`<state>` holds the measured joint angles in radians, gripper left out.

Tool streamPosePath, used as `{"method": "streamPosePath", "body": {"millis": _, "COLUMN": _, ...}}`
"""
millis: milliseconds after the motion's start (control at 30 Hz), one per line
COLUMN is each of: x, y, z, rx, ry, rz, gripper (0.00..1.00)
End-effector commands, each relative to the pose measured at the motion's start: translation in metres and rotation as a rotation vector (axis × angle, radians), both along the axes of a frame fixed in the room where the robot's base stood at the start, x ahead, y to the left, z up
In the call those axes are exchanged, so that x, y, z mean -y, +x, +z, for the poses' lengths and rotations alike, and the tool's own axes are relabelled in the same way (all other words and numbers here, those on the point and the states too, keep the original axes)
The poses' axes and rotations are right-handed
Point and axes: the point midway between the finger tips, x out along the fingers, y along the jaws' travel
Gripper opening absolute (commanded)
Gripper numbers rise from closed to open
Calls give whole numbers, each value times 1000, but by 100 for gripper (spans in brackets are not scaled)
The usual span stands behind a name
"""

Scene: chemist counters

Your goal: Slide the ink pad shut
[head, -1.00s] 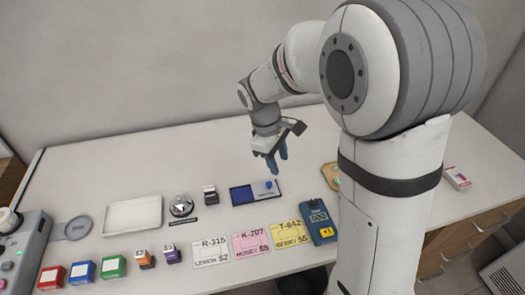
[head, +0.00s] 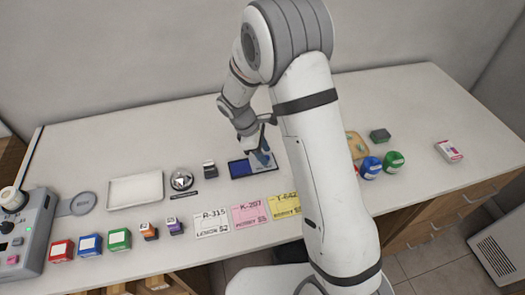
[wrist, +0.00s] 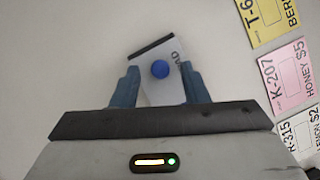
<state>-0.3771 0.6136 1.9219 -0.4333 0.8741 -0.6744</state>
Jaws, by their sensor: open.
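The ink pad (head: 240,169) lies on the counter, a dark flat case with its blue pad showing on the left. Its grey sliding lid (wrist: 149,90) is toward the right and carries a round blue knob (wrist: 160,69). My gripper (head: 263,159) is low over the lid end, pointing down. In the wrist view my gripper (wrist: 160,82) has its two blue fingers apart, with the lid and knob showing between them. I cannot tell whether the fingers touch the lid. The blue pad is hidden in the wrist view.
A small black-and-white stamp (head: 209,169), a bell (head: 181,180) and a white tray (head: 135,188) are to the left. Price cards, including the pink one (head: 257,214), lie in front. Blue (head: 371,168) and green (head: 394,161) bottles stand right of my arm.

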Motion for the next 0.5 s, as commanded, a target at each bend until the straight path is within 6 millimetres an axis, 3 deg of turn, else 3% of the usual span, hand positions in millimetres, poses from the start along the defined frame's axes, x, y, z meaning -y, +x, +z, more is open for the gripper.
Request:
{"method": "streamPosePath", "body": {"millis": 300, "x": 1, "y": -1, "z": -4, "rx": 0, "ry": 0, "rz": 0, "gripper": 41}}
{"method": "streamPosePath", "body": {"millis": 500, "x": 1, "y": -1, "z": -4, "rx": 0, "ry": 0, "rz": 0, "gripper": 24}}
